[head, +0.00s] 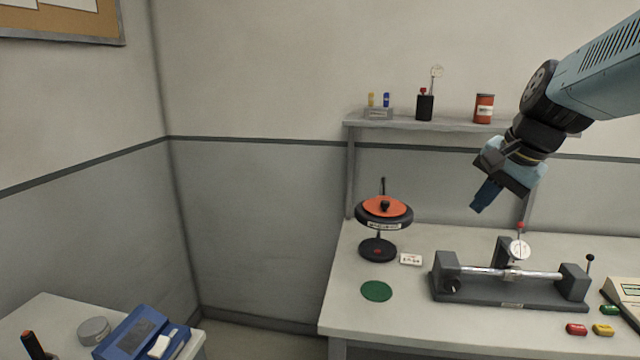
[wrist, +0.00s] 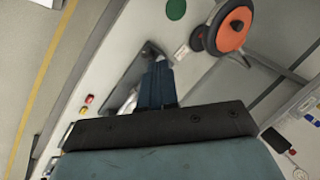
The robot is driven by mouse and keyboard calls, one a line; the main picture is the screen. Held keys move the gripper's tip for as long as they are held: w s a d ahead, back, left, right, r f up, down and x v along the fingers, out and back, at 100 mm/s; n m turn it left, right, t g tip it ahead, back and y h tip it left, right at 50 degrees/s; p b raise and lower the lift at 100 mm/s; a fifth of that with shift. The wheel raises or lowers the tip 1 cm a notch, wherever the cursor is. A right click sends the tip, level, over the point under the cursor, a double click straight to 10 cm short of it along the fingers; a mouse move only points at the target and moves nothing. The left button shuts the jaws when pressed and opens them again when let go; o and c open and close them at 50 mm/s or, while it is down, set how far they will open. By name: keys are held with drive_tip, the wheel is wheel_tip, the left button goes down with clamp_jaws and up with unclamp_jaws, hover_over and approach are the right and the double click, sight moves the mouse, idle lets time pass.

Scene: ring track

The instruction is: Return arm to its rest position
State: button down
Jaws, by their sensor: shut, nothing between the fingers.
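My gripper (head: 478,207) hangs in the air at the right in the head view, above the back of the workbench. Its blue fingers are together and hold nothing. My teal arm reaches in from the upper right. In the wrist view my gripper (wrist: 157,66) shows its closed blue fingers pointing up the picture, over the grey bench fixture. The fingers appear apart from everything on the bench.
Below stands a bench fixture (head: 512,290) with a shaft and dial gauge. An orange-topped round stand (head: 385,209) and green disc (head: 376,291) are to its left. A shelf (head: 440,125) with small items runs behind. A blue device (head: 140,333) sits on a left table.

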drive_tip(key=s+a+f+n+h, duration=0.2)
drive_tip(key=s+a+n, duration=0.3)
drive_tip(key=s+n, duration=0.4)
drive_tip(key=shift+s+a+f+n+t, duration=0.35)
drive_tip(key=shift+s+f, duration=0.2)
drive_tip(key=shift+s, duration=0.3)
